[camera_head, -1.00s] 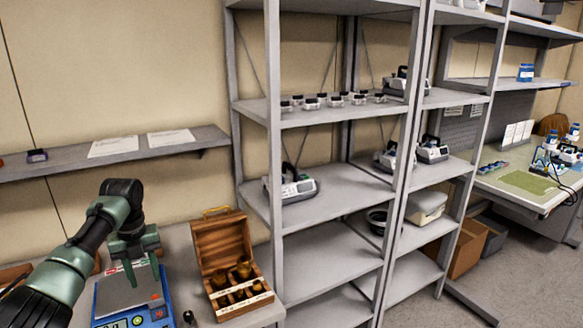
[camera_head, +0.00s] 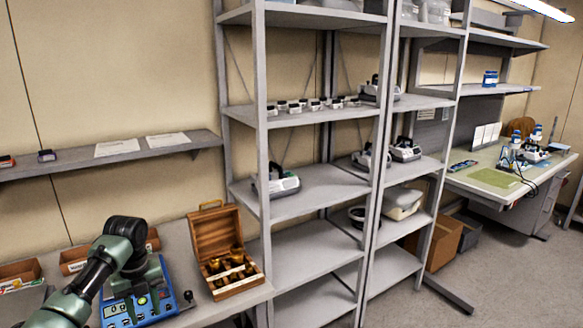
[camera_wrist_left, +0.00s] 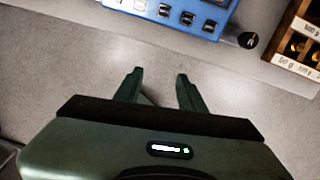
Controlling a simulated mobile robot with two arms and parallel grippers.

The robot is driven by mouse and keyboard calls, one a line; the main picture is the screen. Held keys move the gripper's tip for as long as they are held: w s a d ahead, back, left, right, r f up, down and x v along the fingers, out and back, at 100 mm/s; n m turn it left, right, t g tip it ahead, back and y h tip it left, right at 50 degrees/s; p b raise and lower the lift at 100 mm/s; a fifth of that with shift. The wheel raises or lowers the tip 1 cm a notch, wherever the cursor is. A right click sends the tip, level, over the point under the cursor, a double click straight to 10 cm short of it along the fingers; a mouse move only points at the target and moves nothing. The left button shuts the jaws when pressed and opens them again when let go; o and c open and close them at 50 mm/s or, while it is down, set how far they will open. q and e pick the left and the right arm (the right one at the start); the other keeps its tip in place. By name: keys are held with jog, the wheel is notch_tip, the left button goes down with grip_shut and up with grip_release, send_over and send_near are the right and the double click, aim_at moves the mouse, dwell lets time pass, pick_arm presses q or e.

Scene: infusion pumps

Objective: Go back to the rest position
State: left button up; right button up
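My left arm comes in at the lower left of the head view, its dark wrist (camera_head: 127,240) bent downward over the bench. My left gripper (camera_wrist_left: 158,88) shows in the left wrist view with its two green fingers apart and nothing between them. Below the fingers is bare grey bench top. In the head view the arm hides most of the gripper. My right gripper is not in view.
An open wooden box of brass weights (camera_head: 228,255) stands right of the scale, with a small dark knob-like object (camera_head: 188,295) between. Wooden trays (camera_head: 20,273) lie at the left. A grey shelf rack (camera_head: 305,200) holds several devices. A desk (camera_head: 500,180) is at far right.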

pick_arm(q)
jog(key=s+d+f+n+t, duration=0.1)
jog(key=s+d+f+n, duration=0.8)
jog(key=s+d+f, duration=0.7)
jog(key=s+r+n+t, duration=0.1)
jog(key=s+r+n, duration=0.2)
jog(key=s+n, duration=0.65)
jog(key=s+r+n+t, duration=0.2)
jog(key=s+n, duration=0.5)
jog(key=s, duration=0.5)
notch_tip(320, 180, down, 25)
jog(key=s+g, duration=0.1)
jog(key=g, duration=0.1)
jog(key=s+a+f+g, duration=0.1)
jog(key=s+a+f, duration=0.2)
jog(key=s+f, duration=1.4)
jog(key=shift+s+f+b, duration=0.4)
jog(key=shift+f+b, duration=0.05)
jog(key=shift+f, duration=0.05)
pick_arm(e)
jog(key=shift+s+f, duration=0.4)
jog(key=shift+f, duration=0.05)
